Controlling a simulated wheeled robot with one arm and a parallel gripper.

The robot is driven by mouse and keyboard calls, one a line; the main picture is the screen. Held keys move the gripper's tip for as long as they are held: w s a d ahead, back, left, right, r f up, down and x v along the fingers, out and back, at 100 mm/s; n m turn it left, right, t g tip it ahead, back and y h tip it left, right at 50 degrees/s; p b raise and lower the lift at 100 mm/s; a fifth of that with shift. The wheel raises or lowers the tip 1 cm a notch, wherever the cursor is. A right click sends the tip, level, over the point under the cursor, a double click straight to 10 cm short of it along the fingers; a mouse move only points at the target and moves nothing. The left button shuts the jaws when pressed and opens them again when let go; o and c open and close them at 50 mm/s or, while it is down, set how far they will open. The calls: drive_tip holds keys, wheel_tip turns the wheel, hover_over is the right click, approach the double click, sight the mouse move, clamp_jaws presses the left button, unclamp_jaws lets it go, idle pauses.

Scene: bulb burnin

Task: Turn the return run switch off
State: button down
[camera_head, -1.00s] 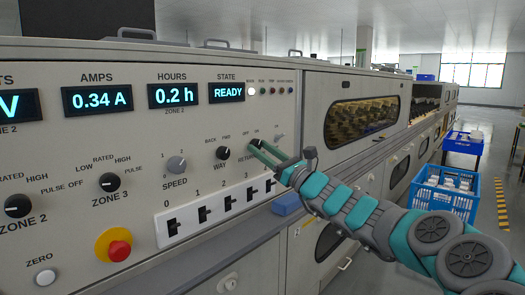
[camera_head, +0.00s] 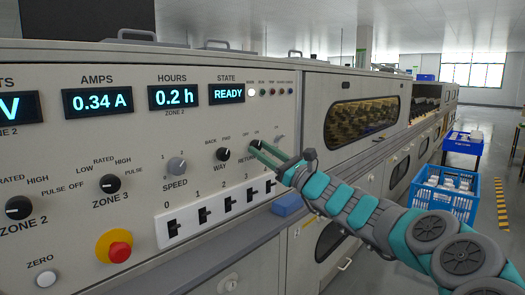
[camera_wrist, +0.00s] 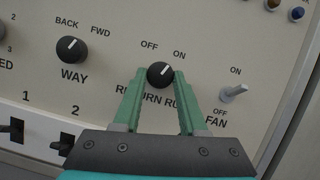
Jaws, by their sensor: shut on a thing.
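The return run switch (camera_wrist: 160,75) is a round black knob with a white pointer line, set between the OFF and ON marks on the grey panel. In the wrist view its line points up and right, toward ON. My gripper (camera_wrist: 158,82) has its two green fingers on either side of the knob and is shut on it. In the head view my gripper (camera_head: 258,148) reaches in from the right, and its fingers hide part of the knob and its label.
The WAY knob (camera_wrist: 71,50) is left of the switch, and the FAN toggle (camera_wrist: 233,93) is close on its right. Numbered rocker switches (camera_head: 210,213) run below. A red stop button (camera_head: 119,253) is at lower left. The state display (camera_head: 228,93) reads READY.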

drive_tip(key=n+g, duration=0.1)
drive_tip(key=n, duration=0.1)
drive_tip(key=n+g, duration=0.1)
drive_tip(key=n, duration=0.2)
drive_tip(key=n+g, duration=0.1)
drive_tip(key=n, duration=0.1)
drive_tip(key=shift+w+d+y+p, duration=0.15)
drive_tip(key=shift+w+y+p, duration=0.1)
drive_tip(key=shift+y+p, duration=0.15)
drive_tip(key=n+g, duration=0.1)
drive_tip(key=n, duration=0.2)
drive_tip(key=n+g, duration=0.2)
drive_tip(key=n, duration=0.1)
drive_tip(key=shift+r+n+h, duration=0.15)
drive_tip(key=shift+n+h, duration=0.15)
drive_tip(key=shift+n, duration=0.3)
drive_tip(key=shift+c, duration=2.2)
unclamp_jaws()
drive_tip(key=shift+r, duration=0.1)
drive_tip(key=v, duration=0.8)
drive_tip(key=shift+b, duration=0.4)
